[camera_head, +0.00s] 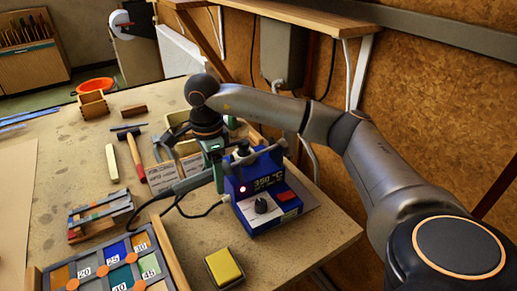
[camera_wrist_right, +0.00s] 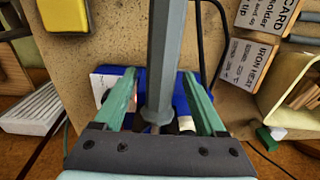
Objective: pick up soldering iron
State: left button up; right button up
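The soldering iron (camera_head: 193,184) is a grey hexagonal handle lying tilted at the left side of the blue 350 °C station (camera_head: 270,212), with a dark cable at its lower end. In the right wrist view the iron (camera_wrist_right: 165,45) runs between the green fingers of my right gripper (camera_wrist_right: 160,74), with a gap on each side. My right gripper also shows in the head view (camera_head: 216,168), reaching down over the iron beside the station; its far finger is partly hidden. The iron's tip is hidden. My left gripper is not in view.
A yellow sponge (camera_head: 224,266) in a tray lies in front of the station. A colour sample tray (camera_head: 62,272), a small rack (camera_head: 100,213) and a hammer (camera_head: 133,156) lie to the left. The bench's right edge is close to the station.

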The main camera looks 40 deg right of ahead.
grip_shut()
dwell(0.4)
jog(key=shift+r, duration=0.1)
